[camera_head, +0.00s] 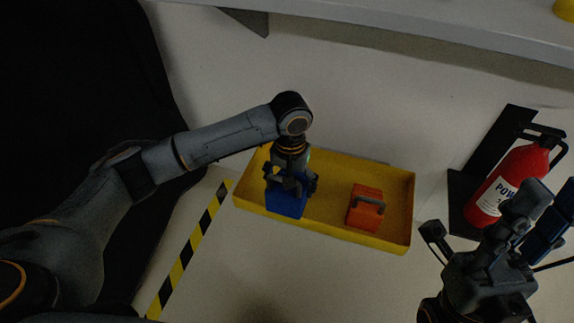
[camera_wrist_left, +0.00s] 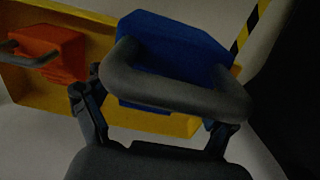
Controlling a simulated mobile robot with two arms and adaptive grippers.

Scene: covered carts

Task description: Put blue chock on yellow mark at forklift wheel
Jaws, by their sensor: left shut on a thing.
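The blue chock (camera_head: 286,201) is a block with a grey bar handle, at the left end of the yellow tray (camera_head: 385,242). My left gripper (camera_head: 290,183) comes down on it from above and is shut on its handle. In the left wrist view, the blue chock (camera_wrist_left: 180,50) fills the middle, with the handle across the gripper (camera_wrist_left: 155,110). I cannot tell whether the chock still touches the tray floor. My right gripper (camera_head: 483,222) is open and empty at the lower right, with its fingers spread. No yellow mark or forklift wheel can be made out.
An orange block with a grey handle (camera_head: 365,207) lies in the tray, right of the chock. A red extinguisher (camera_head: 508,185) stands by a black bracket at the right. A black-yellow floor stripe (camera_head: 190,250) runs left of the tray. A large black covered shape (camera_head: 80,80) fills the left.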

